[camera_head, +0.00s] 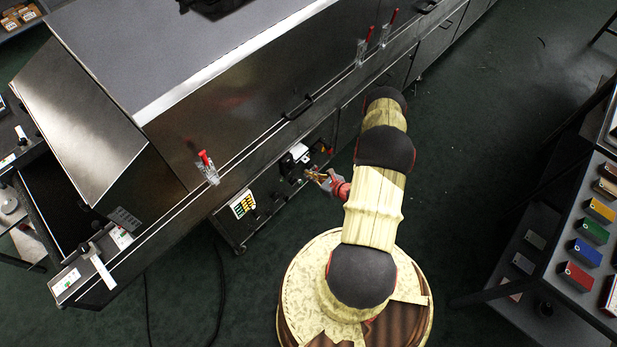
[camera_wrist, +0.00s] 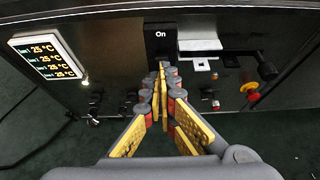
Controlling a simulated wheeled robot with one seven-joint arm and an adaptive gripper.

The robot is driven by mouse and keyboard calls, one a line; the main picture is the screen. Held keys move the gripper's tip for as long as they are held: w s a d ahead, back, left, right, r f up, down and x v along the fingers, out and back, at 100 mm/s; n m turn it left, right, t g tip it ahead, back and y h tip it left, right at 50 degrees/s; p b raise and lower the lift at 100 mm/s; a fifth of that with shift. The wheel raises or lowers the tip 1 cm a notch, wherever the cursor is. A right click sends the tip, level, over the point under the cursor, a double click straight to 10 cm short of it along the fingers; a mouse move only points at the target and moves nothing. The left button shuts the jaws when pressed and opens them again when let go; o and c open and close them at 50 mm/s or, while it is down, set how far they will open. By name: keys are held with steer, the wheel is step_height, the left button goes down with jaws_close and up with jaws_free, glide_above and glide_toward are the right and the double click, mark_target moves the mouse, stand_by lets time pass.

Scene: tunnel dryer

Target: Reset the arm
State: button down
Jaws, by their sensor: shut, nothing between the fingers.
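My gripper (camera_head: 322,177) is held out toward the lower front panel of the tunnel dryer (camera_head: 270,130) in the head view. In the wrist view my gripper (camera_wrist: 163,72) is shut, its fingertips together and nothing between them. The tips lie just below a black sign (camera_wrist: 161,35) reading "On". I cannot tell whether they touch the panel. My arm reaches out from my round base, bent at its joints.
The panel carries a display (camera_wrist: 47,56) with several 25 °C readings, a white bracket (camera_wrist: 200,46) and a red knob on a yellow disc (camera_wrist: 250,90). A rack of coloured boxes (camera_head: 588,252) stands at right. Dark green floor (camera_head: 480,100) lies clear between.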

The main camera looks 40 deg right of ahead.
stand_by(0.4)
steer(key=s+a+n+y, duration=0.2)
steer(key=s+a+y, duration=0.15)
steer(key=a, duration=0.45)
steer(key=s+a+r+n+g+y, duration=0.1)
steer(key=a+r+n+g+y, duration=0.45)
steer(key=r, duration=0.55)
steer(key=s+a+r+n+g+h, duration=0.25)
steer(key=r+n, duration=0.45)
steer(key=r, duration=0.5)
steer(key=s+a+r+n+g+h, duration=0.2)
steer(key=s+r+n+g+h, duration=0.15)
steer(key=r+n, duration=0.65)
steer(key=s+a+r+n+g+h, duration=0.25)
steer(key=s+r+n, duration=0.2)
steer(key=r, duration=0.95)
steer(key=a+r+n+t, duration=0.3)
steer(key=a+r, duration=0.1)
steer(key=r, duration=0.4)
steer(key=s+a+r+n+t+h, duration=0.1)
steer(key=a+r+n+t, duration=0.2)
steer(key=r, duration=0.5)
steer(key=shift+s+a+t, duration=0.2)
steer(key=shift+a+t, duration=0.4)
steer(key=shift+a, duration=0.25)
